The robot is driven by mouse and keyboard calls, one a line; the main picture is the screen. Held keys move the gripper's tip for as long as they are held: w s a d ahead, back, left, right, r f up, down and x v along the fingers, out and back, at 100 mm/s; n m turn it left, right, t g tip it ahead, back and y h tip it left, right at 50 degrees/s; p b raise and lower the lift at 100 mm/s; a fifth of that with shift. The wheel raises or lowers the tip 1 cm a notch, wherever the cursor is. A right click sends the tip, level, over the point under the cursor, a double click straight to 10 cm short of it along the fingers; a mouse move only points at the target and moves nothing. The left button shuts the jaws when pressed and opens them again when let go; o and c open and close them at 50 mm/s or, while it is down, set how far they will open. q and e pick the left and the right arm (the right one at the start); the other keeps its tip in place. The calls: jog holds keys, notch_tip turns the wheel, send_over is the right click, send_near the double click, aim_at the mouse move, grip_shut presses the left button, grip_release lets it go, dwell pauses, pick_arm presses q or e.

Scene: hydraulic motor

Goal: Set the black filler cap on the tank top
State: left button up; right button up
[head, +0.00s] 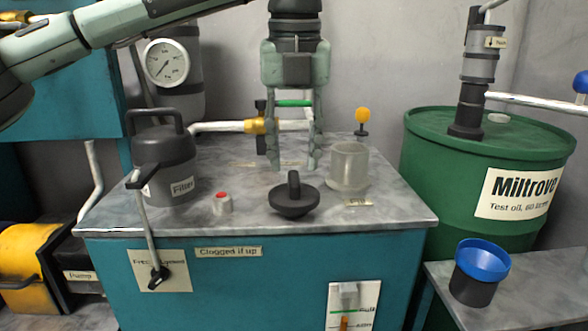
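The black filler cap (293,205), a round disc with an upright grip, lies on the grey tank top (400,215) near its front edge. A pale grey, open filler neck (348,165) stands on the tank top just right of the cap. My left gripper (292,167) points straight down, its two fingers apart with nothing between them. Its fingertips show just above the cap in the picture, apart from it; their exact height over the top is hard to tell. My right gripper is not in view.
A dark filter housing (170,165) with a handle stands at the left of the top, near a small red-topped button (222,203). Behind are a pipe with a brass fitting (262,125) and a yellow knob (362,116). A green drum (480,165) stands at right, with a blue-rimmed container (480,272) before it.

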aim_at(295, 180)
pick_arm(q)
notch_tip(295, 180, up, 8)
jog(key=s, duration=0.1)
